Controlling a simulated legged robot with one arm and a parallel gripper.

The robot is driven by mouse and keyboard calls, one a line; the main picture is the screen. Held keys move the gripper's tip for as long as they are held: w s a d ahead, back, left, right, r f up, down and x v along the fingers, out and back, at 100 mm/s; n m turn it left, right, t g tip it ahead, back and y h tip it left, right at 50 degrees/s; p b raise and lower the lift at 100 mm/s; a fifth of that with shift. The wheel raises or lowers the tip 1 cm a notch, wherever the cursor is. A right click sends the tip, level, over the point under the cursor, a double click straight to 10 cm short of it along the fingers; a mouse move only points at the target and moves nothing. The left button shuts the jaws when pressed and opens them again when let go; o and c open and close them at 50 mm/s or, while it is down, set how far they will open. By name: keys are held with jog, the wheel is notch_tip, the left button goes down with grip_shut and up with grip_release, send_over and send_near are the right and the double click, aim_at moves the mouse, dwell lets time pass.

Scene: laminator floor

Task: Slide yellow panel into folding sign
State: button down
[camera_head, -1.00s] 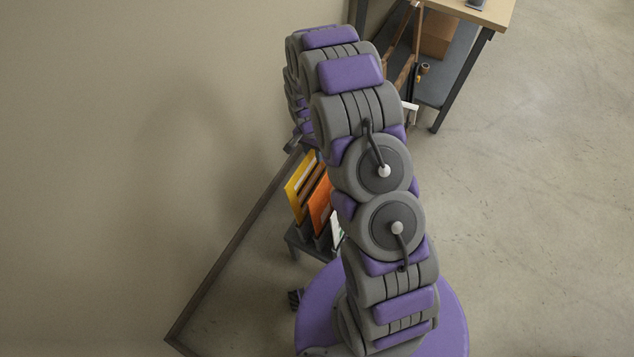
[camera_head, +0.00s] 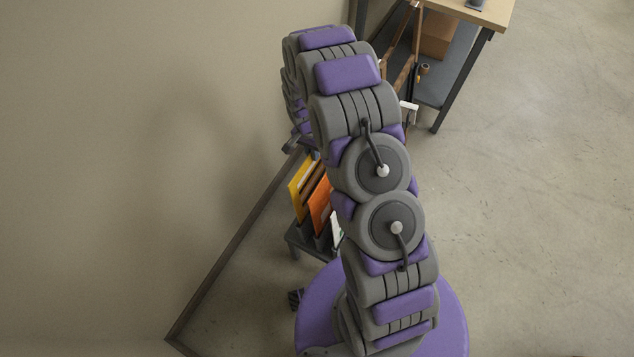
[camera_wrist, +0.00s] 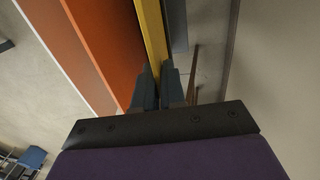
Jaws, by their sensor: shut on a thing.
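The yellow panel (camera_head: 299,192) stands on edge in a dark rack (camera_head: 303,246), leftmost of the panels there. In the wrist view the yellow panel (camera_wrist: 151,32) shows edge-on, between the two dark fingers of my gripper (camera_wrist: 158,82), which is shut on it. I cannot clearly make out the folding sign; brown wooden bars (camera_head: 416,42) stand beside the table and partly behind my arm.
An orange panel (camera_head: 319,205) stands close beside the yellow one, and also shows in the wrist view (camera_wrist: 74,48). A wall is at the left. A table (camera_head: 488,14) stands at the back; floor on the right is clear.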

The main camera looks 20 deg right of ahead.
jog(key=shift+a+f, duration=0.15)
jog(key=shift+a, duration=0.05)
jog(key=shift+w+d+r+p, duration=0.1)
jog(key=shift+r+p, duration=0.05)
jog(key=shift+r, duration=0.4)
jog(key=shift+w+d+r+p, duration=0.1)
jog(key=shift+r+p, duration=0.05)
jog(key=shift+r, duration=0.4)
notch_tip(320, 180, up, 13)
jog(key=a+p, duration=0.1)
jog(key=p, duration=0.2)
jog(key=shift+w+a, duration=0.15)
jog(key=shift+w, duration=0.2)
jog(key=shift+f, duration=0.1)
